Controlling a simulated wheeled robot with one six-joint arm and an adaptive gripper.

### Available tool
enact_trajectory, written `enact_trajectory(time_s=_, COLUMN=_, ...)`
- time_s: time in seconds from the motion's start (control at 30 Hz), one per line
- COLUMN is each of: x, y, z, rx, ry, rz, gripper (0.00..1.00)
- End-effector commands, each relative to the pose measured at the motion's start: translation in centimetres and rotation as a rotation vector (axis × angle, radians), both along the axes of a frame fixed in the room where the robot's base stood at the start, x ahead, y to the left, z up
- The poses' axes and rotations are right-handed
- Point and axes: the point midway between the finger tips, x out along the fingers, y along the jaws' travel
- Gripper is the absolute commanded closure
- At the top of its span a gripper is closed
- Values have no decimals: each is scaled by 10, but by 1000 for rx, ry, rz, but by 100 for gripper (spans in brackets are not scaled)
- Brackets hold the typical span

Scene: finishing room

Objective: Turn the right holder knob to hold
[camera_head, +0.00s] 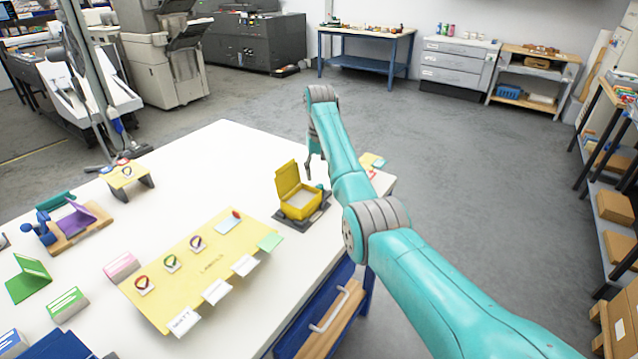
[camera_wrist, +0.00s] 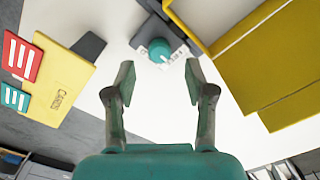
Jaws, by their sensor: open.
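In the wrist view a round teal knob (camera_wrist: 160,49) with a small pale mark sits on a dark grey base with white lettering, too small to read. My gripper (camera_wrist: 158,68) is open and empty, its two fingers either side of the knob in the picture and apart from it. A yellow box (camera_wrist: 270,65) fills the right of that view. In the head view the yellow box (camera_head: 301,206) stands lid-up on a dark base near the table's far right edge. My gripper (camera_head: 311,168) is behind it, partly hidden by my arm.
A yellow labels sheet (camera_head: 195,268) lies on the white table (camera_head: 215,160). The table's far middle is clear.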

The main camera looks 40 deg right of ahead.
Motion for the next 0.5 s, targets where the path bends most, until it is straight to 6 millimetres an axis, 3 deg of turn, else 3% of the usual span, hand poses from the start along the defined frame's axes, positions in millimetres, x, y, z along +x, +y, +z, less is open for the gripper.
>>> enact_trajectory(time_s=0.2, x=0, y=0, z=-31, rx=0, ry=0, rz=0, gripper=46)
enact_trajectory(time_s=0.5, x=0, y=0, z=-44, rx=0, ry=-1, rz=0, gripper=46)
